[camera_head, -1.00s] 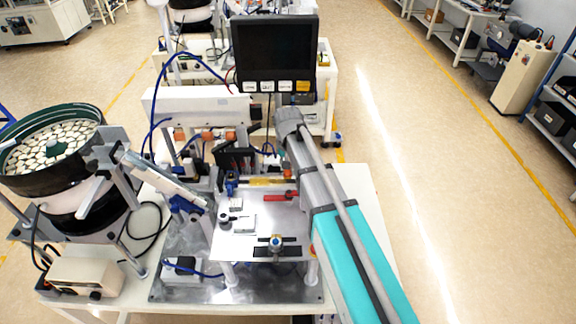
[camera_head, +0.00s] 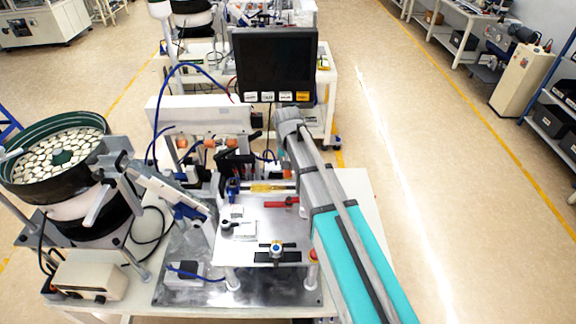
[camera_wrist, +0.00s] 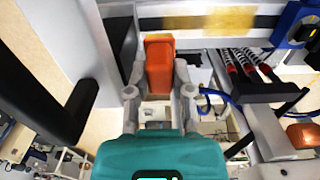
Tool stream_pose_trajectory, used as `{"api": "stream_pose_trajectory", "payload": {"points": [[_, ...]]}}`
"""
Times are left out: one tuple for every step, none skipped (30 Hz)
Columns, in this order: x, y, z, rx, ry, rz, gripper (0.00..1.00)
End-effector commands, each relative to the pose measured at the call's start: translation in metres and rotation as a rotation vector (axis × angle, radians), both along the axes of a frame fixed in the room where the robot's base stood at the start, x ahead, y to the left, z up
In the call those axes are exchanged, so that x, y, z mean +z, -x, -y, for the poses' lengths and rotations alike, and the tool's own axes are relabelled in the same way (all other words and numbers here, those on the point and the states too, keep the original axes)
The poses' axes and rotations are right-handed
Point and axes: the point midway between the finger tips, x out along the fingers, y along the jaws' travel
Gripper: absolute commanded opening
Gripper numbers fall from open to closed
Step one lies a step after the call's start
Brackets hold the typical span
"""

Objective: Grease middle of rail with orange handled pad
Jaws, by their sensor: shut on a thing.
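In the wrist view my gripper (camera_wrist: 160,88) is shut on the orange handle (camera_wrist: 160,66) of the pad, one finger on each side. The handle's far end points toward the rail (camera_wrist: 270,22), a dark strip with a yellowish stretch (camera_wrist: 210,21) along its middle. The pad's working face is hidden, so I cannot tell if it touches the rail. In the head view the yellow stretch (camera_head: 270,188) shows left of my arm, behind the metal plate. My gripper is hidden behind my arm there.
A black lever (camera_wrist: 65,115) stands close on the left in the wrist view. A blue block (camera_wrist: 295,25) and red-and-black springs (camera_wrist: 245,62) are on the right. In the head view a red handle (camera_head: 280,204) lies in front of the rail, and a monitor (camera_head: 275,60) stands behind.

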Motion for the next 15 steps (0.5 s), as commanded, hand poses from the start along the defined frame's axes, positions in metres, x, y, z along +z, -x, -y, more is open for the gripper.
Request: {"api": "stream_pose_trajectory", "payload": {"points": [[0.005,0.000,0.000,0.000,0.000,0.000,0.00],[0.008,0.000,0.000,0.000,0.000,0.000,0.00],[0.011,0.000,0.000,0.000,0.000,0.000,0.00],[0.013,0.000,0.000,0.000,0.000,0.000,0.00],[0.015,0.000,0.000,0.000,0.000,0.000,0.00],[0.018,0.000,0.000,0.000,0.000,0.000,0.00],[0.020,0.000,0.000,0.000,0.000,0.000,0.00],[0.022,0.000,0.000,0.000,0.000,0.000,0.00],[0.024,0.000,0.000,0.000,0.000,0.000,0.00],[0.026,0.000,0.000,0.000,0.000,0.000,0.00],[0.027,0.000,0.000,0.000,0.000,0.000,0.00],[0.027,0.000,0.000,0.000,0.000,0.000,0.00],[0.028,0.000,0.000,0.000,0.000,0.000,0.00],[0.028,0.000,0.000,0.000,0.000,0.000,0.00],[0.028,0.000,0.000,0.000,0.000,0.000,0.00]]}}
